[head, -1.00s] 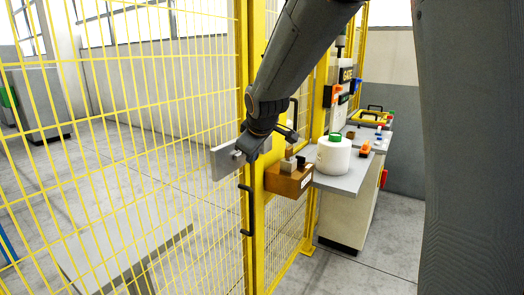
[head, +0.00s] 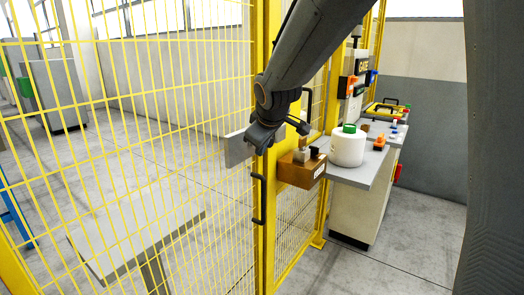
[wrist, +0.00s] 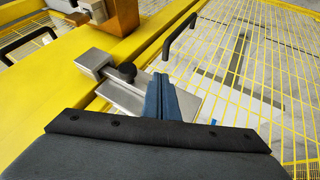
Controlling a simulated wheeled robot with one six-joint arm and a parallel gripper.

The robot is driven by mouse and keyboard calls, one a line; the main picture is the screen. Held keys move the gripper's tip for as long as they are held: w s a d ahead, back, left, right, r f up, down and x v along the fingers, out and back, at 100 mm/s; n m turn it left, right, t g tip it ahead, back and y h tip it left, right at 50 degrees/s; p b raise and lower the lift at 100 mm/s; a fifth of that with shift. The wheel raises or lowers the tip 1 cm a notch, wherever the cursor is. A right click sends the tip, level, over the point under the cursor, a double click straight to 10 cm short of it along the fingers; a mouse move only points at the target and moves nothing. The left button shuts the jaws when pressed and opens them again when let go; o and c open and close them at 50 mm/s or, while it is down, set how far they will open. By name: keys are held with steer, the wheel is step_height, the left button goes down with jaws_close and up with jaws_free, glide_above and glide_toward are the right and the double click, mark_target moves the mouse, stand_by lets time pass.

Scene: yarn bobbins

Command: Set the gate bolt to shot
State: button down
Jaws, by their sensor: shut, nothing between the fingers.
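The gate bolt is a silver plate (wrist: 128,96) with a black round knob (wrist: 127,72), seen in the wrist view. A silver block (wrist: 95,63) sits on the yellow post at the knob's upper left. I cannot tell how far the bolt reaches into the block. In the head view only the plate's grey end (head: 236,149) shows, left of the post; my wrist hides the rest. My gripper (wrist: 157,84) has its blue fingers shut and empty, over the plate and just right of the knob. Contact with the knob is unclear. My gripper also shows in the head view (head: 259,146).
A black gate handle (head: 258,200) hangs below the bolt. A brown box (head: 302,170) is fixed right of the post.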

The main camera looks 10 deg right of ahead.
steer(key=b+v, duration=0.1)
steer(key=v, duration=0.9)
steer(key=shift+b, duration=0.3)
steer(key=shift+s+a, duration=0.15)
steer(key=s+d+f+m+g, duration=0.3)
steer(key=s+f+m, duration=0.1)
steer(key=s+f, duration=0.6)
steer(key=s+d+f+m+g, duration=0.3)
steer(key=s+f+m, duration=0.2)
steer(key=s+f, duration=0.5)
step_height(320, 180, down, 7)
steer(key=shift+d+r+g, duration=0.1)
steer(key=shift+d+g, duration=0.1)
steer(key=shift+g, duration=0.2)
